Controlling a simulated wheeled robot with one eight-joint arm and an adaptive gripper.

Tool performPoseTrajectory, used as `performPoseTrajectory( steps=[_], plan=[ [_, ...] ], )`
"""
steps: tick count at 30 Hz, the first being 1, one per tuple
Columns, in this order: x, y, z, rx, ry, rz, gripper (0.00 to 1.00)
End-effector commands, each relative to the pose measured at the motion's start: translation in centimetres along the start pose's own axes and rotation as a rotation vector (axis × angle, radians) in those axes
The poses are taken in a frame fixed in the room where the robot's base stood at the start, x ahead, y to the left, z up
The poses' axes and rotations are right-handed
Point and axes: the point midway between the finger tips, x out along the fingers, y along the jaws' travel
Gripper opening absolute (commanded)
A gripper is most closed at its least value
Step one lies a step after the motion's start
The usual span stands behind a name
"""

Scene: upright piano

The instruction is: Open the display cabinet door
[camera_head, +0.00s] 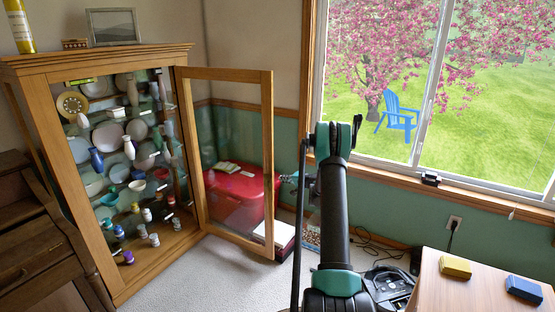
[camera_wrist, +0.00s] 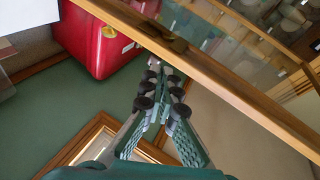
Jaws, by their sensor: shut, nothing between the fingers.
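The wooden display cabinet (camera_head: 152,55) stands at the left in the head view. Its glass-paned door (camera_head: 268,150) is swung wide open, out to the right of the shelves. In the wrist view the door's wooden frame (camera_wrist: 225,88) runs diagonally across, with a dark metal fitting (camera_wrist: 165,36) on it. My gripper (camera_wrist: 160,82) has its fingers together and empty, with the tips close to the door frame; I cannot tell whether they touch it. In the head view my gripper (camera_head: 290,178) shows small at the right of the door, partly hidden by my arm.
A red bin (camera_head: 222,195) stands behind the door glass, and also shows in the wrist view (camera_wrist: 92,45). Dishes and vases fill the shelves. A wooden table (camera_head: 440,290) with yellow and blue blocks is at the lower right. Carpet before the cabinet is clear.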

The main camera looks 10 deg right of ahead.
Motion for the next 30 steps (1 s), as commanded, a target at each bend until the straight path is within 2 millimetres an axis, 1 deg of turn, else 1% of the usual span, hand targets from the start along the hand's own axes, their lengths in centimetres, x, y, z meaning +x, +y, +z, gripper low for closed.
performPoseTrajectory(
  steps=[1, 3, 6, 9, 13, 17, 30],
  plan=[
    [-1.2, -1.3, -1.6, 0.061, 0.011, -0.063, 0.0],
    [-2.6, -3.1, -3.3, 0.136, 0.02, -0.148, 0.0],
    [-4.3, -5.1, -5.3, 0.213, 0.03, -0.244, 0.0],
    [-5.4, -6.2, -6.6, 0.258, 0.036, -0.303, 0.0],
    [-5.5, -6.9, -7.1, 0.277, 0.037, -0.33, 0.0],
    [-4.2, -7.4, -7.2, 0.277, 0.036, -0.331, 0.0],
    [3.7, -10.0, -7.8, 0.276, 0.036, -0.329, 0.0]
  ],
)
